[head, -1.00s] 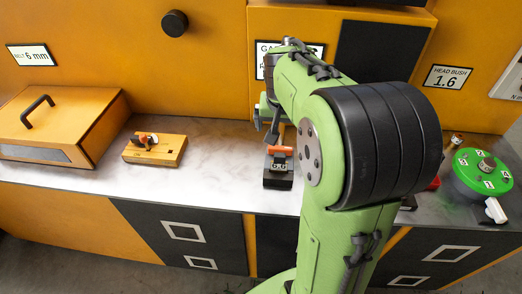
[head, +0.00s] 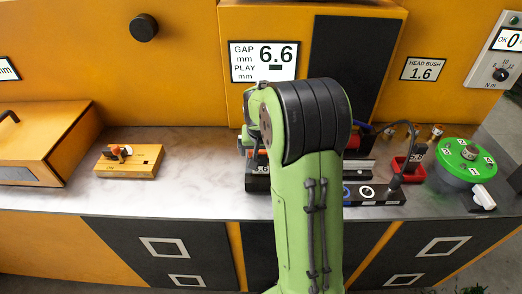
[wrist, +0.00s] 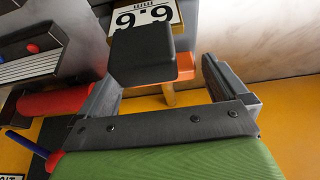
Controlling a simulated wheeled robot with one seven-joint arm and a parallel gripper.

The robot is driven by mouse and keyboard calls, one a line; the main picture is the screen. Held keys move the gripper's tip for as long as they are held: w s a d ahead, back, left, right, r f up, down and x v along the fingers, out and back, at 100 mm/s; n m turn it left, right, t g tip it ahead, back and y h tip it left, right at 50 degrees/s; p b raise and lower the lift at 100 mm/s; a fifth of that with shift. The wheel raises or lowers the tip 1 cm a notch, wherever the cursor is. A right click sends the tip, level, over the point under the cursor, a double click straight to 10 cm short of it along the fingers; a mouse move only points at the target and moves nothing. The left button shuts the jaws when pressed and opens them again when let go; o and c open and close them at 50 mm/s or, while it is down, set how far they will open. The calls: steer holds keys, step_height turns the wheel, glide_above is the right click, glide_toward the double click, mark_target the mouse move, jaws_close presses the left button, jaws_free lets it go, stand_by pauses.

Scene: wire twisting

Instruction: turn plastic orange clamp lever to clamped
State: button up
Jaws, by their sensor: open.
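The orange clamp lever (wrist: 182,68) shows in the wrist view, with an orange stem (wrist: 168,94) below it and a black block (wrist: 140,52) in front of part of it. My gripper (wrist: 160,76) is open, its two dark fingers on either side of the orange part; I cannot tell if either touches it. In the head view only a sliver of orange (head: 257,155) shows, above a small black block (head: 257,182) on the counter. My green arm hides most of the lever and the gripper there.
The wall display (head: 263,61) reads 6.6 mm gap. A wooden block (head: 129,162) sits to the left, with bare counter (head: 200,175) between. To the right are a black tray (head: 374,193), a red holder (head: 408,170) and a green round fixture (head: 465,160).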

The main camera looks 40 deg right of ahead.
steer(key=c, duration=0.9)
steer(key=shift+c, duration=0.2)
